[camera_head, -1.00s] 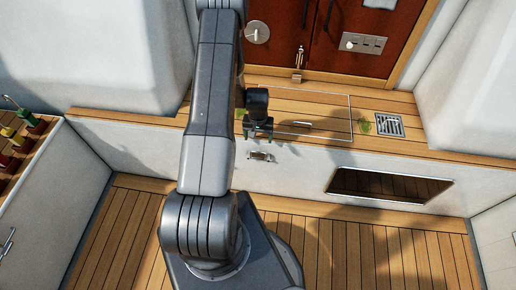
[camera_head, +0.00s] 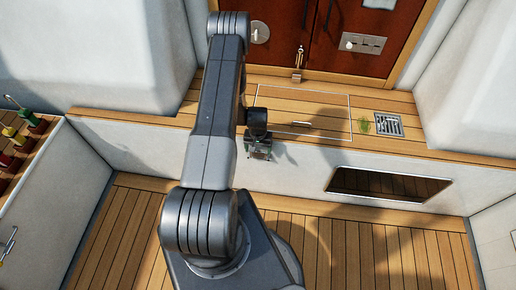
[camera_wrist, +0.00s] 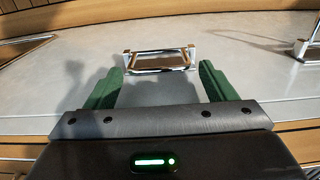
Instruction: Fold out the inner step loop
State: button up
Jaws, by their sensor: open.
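A chrome step loop (camera_wrist: 160,69) with two small end brackets sits on the pale wall, straight ahead of my gripper in the wrist view. It appears to lie close to the wall. My gripper (camera_wrist: 161,80) is open, with one green finger to each side of the loop's lower line. The fingers look short of the loop, and nothing is between them. In the head view my gripper (camera_head: 258,152) is in front of the wall below the wooden ledge and mostly covers the loop.
A metal-framed dark opening (camera_head: 388,185) is in the wall to the right. Above are the wooden ledge (camera_head: 230,92), a drain grate (camera_head: 388,124) and red-brown doors (camera_head: 345,45). A rack with coloured handles (camera_head: 18,140) stands left. The slatted floor (camera_head: 350,255) is clear.

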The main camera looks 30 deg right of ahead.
jog(key=shift+s, duration=0.1)
jog(key=c, duration=0.9)
jog(key=shift+o, duration=0.2)
jog(key=b, duration=0.5)
jog(key=shift+s+a+f+t+h+b, duration=0.15)
jog(key=shift+f+t+h+b, duration=0.15)
jog(key=shift+f, duration=0.1)
jog(key=b, duration=0.6)
jog(key=t+b, duration=0.1)
jog(key=b, duration=0.6)
jog(key=shift+s+a+f+t+h, duration=0.1)
jog(key=shift+s+a+t+h, duration=0.1)
jog(key=shift+t+h, duration=0.15)
jog(key=shift+c, duration=0.2)
jog(key=b, duration=0.4)
jog(key=shift+s+a+r+b, duration=0.2)
jog(key=shift+s+r+b, duration=0.05)
jog(key=shift+r+b, duration=0.1)
